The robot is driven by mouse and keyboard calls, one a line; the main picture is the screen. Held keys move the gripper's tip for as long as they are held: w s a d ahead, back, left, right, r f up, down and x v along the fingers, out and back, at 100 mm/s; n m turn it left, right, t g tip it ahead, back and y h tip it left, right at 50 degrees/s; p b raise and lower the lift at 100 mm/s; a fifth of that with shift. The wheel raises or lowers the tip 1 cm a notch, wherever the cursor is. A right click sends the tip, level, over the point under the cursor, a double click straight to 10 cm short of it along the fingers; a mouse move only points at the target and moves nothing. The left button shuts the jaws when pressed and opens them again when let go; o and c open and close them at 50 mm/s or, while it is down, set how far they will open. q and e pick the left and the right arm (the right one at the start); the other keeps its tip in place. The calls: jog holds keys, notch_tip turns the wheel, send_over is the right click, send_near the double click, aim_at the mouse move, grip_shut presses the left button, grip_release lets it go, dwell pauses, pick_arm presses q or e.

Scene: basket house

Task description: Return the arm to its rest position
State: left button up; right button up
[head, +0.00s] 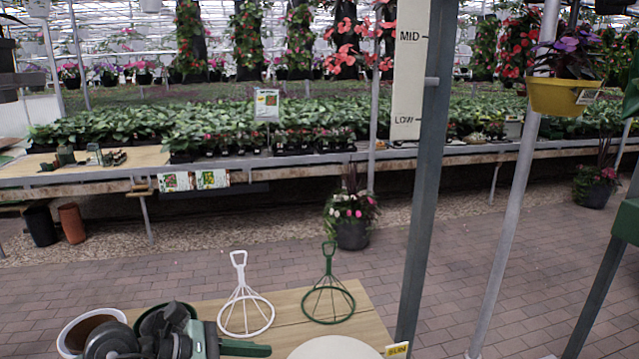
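My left arm comes in at the bottom left, low over the wooden table (375,335). Its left gripper (250,349) points right, with one dark green finger showing near the bottom edge. The rest of the gripper is cut off or hidden, so I cannot tell its opening or whether it holds anything. My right gripper is not in view.
On the table, a white wire hanger (240,288) and a green one (328,283) stand beyond my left gripper. Pots (70,336) are beside my arm, and a pale round top (335,348) is at the front. A grey post (425,180) rises right of the table.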

pick_arm(q)
jog(key=s+d+r+n+t+h, duration=0.1)
jog(key=d+r+n+t+h, duration=0.3)
jog(key=r+n+t+h, duration=0.55)
jog(key=w+a+r+n+t+y, duration=0.25)
jog(key=a+n+t+y, duration=0.4)
jog(key=n+y, duration=0.65)
jog(key=s+a+f+n+g+y, duration=0.35)
jog(key=a+f+n+y, duration=0.7)
jog(key=f+n, duration=0.55)
jog(key=s+f+n+g, duration=0.8)
jog(key=s+f, duration=0.2)
jog(key=f, duration=0.1)
jog(key=s+d+f+n+g+h, duration=0.1)
jog(key=s+d+f+g, duration=0.15)
jog(key=s, duration=0.45)
jog(key=s+d+f+n+g+h, duration=0.1)
jog(key=s+f+n+g+h, duration=0.1)
jog(key=s+f+g, duration=0.3)
notch_tip(320, 180, down, 25)
jog(key=s, duration=0.3)
jog(key=s+a+f, duration=0.1)
jog(key=s+f, duration=0.7)
jog(key=s+a+f+m+g, duration=0.1)
jog(key=s+a+f, duration=0.1)
jog(key=s+f, duration=0.6)
jog(key=shift+s+a, duration=0.15)
jog(key=shift+a, duration=0.1)
